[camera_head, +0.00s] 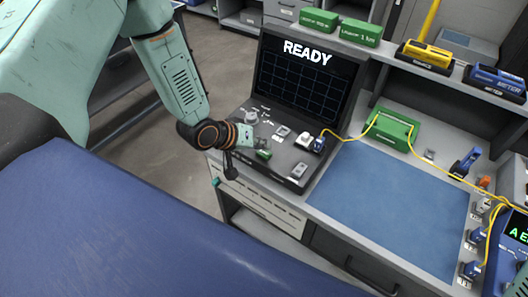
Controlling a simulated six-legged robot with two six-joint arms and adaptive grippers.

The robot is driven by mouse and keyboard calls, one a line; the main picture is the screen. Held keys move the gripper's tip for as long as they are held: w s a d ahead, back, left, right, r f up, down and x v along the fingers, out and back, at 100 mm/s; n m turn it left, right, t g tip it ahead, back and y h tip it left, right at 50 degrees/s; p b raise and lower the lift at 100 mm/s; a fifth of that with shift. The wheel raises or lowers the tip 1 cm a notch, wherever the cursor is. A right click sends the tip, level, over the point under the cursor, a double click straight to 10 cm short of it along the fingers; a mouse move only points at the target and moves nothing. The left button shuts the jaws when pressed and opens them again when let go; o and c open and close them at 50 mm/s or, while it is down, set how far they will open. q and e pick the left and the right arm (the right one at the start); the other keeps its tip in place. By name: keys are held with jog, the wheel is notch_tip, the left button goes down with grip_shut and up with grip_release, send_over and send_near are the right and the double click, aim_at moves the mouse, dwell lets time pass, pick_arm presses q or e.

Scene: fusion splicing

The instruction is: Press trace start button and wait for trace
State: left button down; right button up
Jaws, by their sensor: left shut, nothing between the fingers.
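The trace console (280,165) stands on the bench with a dark screen (305,78) reading READY above a blank grid. Its panel has a green button-like part (264,154), a grey knob and several small grey blocks. Which control is the trace start button cannot be read.
A yellow fibre runs from a blue connector (318,145) on the console past a green box (392,130) to blue connectors at the right. A blue mat (390,205) lies clear on the bench. Green, yellow and blue boxes stand on the back shelf.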

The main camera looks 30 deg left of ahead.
aim_at(261, 154)
pick_arm(q)
jog(key=shift+f+b, duration=0.35)
jog(key=shift+f, duration=0.1)
jog(key=shift+f+b, duration=0.35)
jog(key=shift+f, duration=0.1)
dwell(0.6)
jog(key=shift+r, duration=0.1)
jog(key=shift+r+p, duration=0.8)
jog(key=shift+r, duration=0.05)
notch_tip(261, 154, up, 5)
jog(key=p, duration=0.4)
dwell(0.9)
